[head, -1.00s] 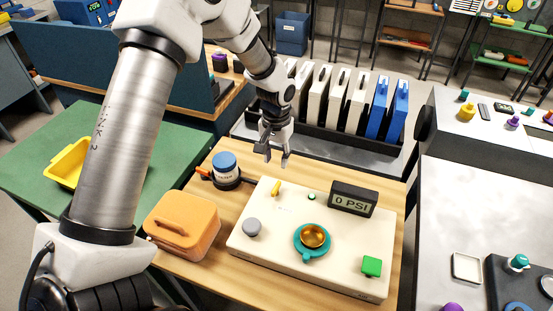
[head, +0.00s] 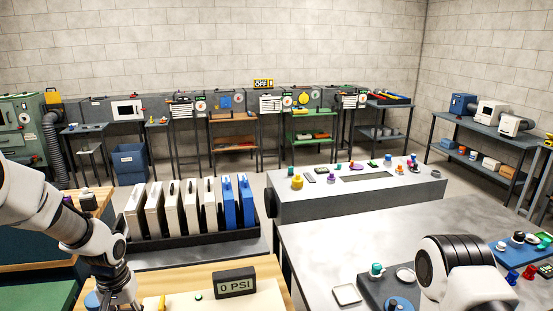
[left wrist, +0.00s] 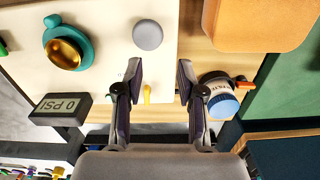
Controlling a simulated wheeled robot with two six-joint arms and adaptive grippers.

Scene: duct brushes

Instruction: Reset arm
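My left gripper (left wrist: 160,85) is open and empty in the left wrist view, its fingers apart above the bench. Between and beyond the fingers are the edge of the cream panel (left wrist: 95,15) and a small yellow lever (left wrist: 147,93). In the head view my left arm comes in from the left, and its gripper (head: 118,300) is at the bottom edge, left of the "0 PSI" display (head: 235,283). Part of my right arm (head: 460,270) shows at the lower right of the head view. My right gripper is out of view.
The panel holds a grey knob (left wrist: 148,34) and a teal ring with a brass cup (left wrist: 65,48). A blue-lidded jar (left wrist: 222,103) and an orange case (left wrist: 262,20) are beside the left gripper. A rack of white and blue panels (head: 190,210) stands behind the bench.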

